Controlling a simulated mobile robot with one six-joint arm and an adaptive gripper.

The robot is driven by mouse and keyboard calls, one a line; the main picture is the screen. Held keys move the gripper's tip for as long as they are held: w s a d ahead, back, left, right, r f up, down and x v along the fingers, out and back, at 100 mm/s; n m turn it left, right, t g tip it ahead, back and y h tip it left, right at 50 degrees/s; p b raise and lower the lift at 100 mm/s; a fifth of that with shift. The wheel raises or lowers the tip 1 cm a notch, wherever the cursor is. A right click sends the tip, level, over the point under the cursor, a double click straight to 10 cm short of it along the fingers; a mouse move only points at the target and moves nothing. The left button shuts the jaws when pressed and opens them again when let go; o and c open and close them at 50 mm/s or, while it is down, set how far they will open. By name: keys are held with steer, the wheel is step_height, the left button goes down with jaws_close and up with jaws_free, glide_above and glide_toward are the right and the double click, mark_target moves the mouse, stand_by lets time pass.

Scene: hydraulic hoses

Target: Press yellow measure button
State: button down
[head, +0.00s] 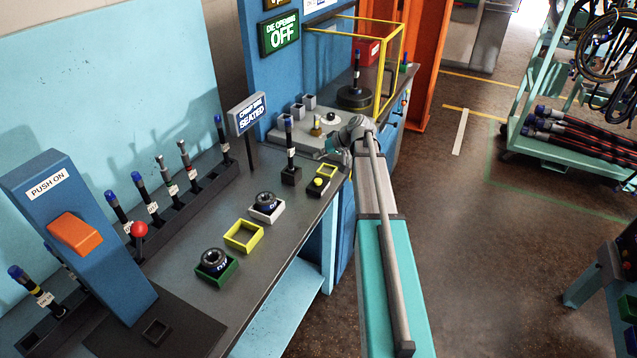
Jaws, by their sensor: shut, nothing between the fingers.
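A small yellow button (318,182) sits on a dark box (325,189) with a yellow-edged front, near the bench's right edge. My gripper (337,154) is small in the head view, at the end of my arm, above and a little to the right of the button box. It looks shut and empty. My wrist and arm partly hide it, and the fingertips are hard to make out. A gap shows between my gripper and the button.
A black post with a hose end (290,155) stands just left of the button box. A "CRIMP TAKE SEATED" sign (248,113) stands farther left. White, yellow and green trays (243,236) line the bench front. A yellow-framed guard (390,70) stands behind.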

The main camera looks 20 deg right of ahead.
mark_target(319, 181)
steer(key=shift+f+b, duration=3.7)
steer(key=shift+f, duration=0.2)
steer(key=shift+f, duration=0.15)
steer(key=shift+f+b, duration=0.3)
steer(key=shift+b, duration=0.15)
steer(key=shift+f+b, duration=0.5)
steer(key=shift+r, duration=0.15)
steer(key=shift+r+p, duration=0.8)
steer(key=shift+p, duration=0.1)
